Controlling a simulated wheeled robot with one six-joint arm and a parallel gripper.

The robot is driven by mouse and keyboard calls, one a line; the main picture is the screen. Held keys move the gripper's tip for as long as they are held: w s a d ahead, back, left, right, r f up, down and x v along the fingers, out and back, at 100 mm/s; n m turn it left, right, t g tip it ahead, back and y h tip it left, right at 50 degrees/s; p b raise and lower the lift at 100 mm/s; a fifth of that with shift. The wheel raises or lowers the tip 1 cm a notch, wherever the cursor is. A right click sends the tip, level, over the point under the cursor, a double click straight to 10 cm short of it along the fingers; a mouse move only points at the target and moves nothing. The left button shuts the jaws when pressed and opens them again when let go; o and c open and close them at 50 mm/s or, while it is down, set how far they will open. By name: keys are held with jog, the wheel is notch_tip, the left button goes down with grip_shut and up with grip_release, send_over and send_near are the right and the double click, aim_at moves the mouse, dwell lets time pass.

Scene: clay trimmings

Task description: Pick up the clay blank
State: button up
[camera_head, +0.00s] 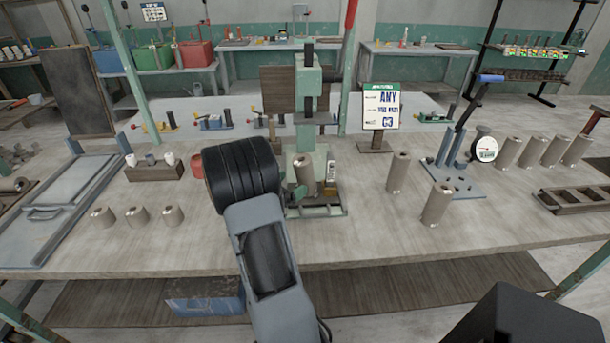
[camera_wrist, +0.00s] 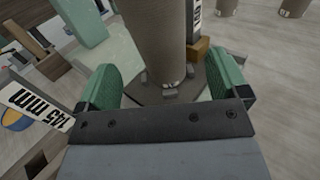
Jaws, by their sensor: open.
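A grey-brown clay blank (camera_head: 303,172) stands upright on the base of the green press (camera_head: 307,90) in the head view. In the wrist view the clay blank (camera_wrist: 155,40) rises just ahead of my gripper (camera_wrist: 164,84), with its foot on a dark plate. My gripper is open, with one green pad to each side of the blank's lower part.
Short clay pieces (camera_head: 137,217) stand at the left. Tall cylinders (camera_head: 437,204) stand at the right, near a gauge stand (camera_head: 453,180). A small yellow-brown block (camera_wrist: 199,47) sits close right of the blank. A "145mm" label (camera_wrist: 38,106) is at the left.

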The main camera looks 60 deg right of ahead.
aim_at(305, 174)
jog(key=shift+p+x, duration=0.55)
jog(key=shift+x, duration=2.7)
jog(key=shift+r, duration=0.1)
jog(key=shift+c, duration=0.4)
jog(key=c, duration=1.2)
jog(key=shift+c, duration=1)
jog(key=shift+r, duration=0.15)
